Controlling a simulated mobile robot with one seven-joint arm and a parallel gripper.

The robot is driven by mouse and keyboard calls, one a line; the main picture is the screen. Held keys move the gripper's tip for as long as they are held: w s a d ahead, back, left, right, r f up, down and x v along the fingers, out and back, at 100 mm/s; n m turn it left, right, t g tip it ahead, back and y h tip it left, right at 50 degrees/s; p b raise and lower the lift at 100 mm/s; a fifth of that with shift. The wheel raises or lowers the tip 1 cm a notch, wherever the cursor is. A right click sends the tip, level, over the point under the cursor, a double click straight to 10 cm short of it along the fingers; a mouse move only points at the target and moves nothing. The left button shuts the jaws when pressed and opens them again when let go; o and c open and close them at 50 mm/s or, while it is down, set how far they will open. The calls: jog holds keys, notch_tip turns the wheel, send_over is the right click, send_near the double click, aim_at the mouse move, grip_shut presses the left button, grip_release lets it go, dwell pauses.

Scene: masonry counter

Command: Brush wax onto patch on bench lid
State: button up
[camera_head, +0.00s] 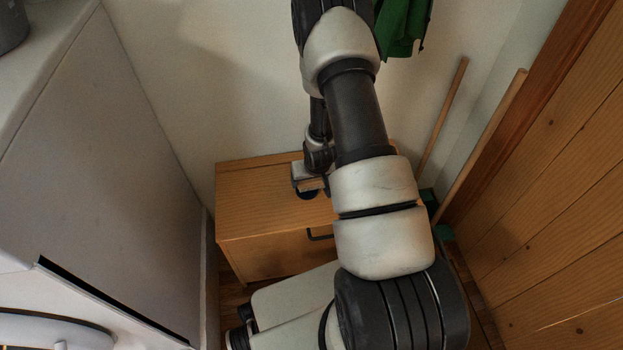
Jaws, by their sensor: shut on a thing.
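The bench is a wooden chest with a flat wooden lid (250,192) and a dark handle on its front. My gripper (309,184) is low over the right part of the lid, small in view and partly covered by my own arm. It is shut on the brush (314,184), of which a short light-wood piece shows. A dark round shape lies just below the brush at the lid; I cannot tell whether it is bristles or the patch. Contact between brush and lid is not clear. No separate wax container can be made out.
A white cabinet (95,150) stands close on the left. A wood-plank surface (545,200) closes off the right. Two wooden poles (443,120) lean in the corner, and green cloth (403,28) hangs above. The lid's left half is clear.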

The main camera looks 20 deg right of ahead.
jog(key=shift+s, duration=0.1)
dwell(0.4)
jog(key=shift+r+p, duration=2.2)
jog(key=shift+r, duration=1.2)
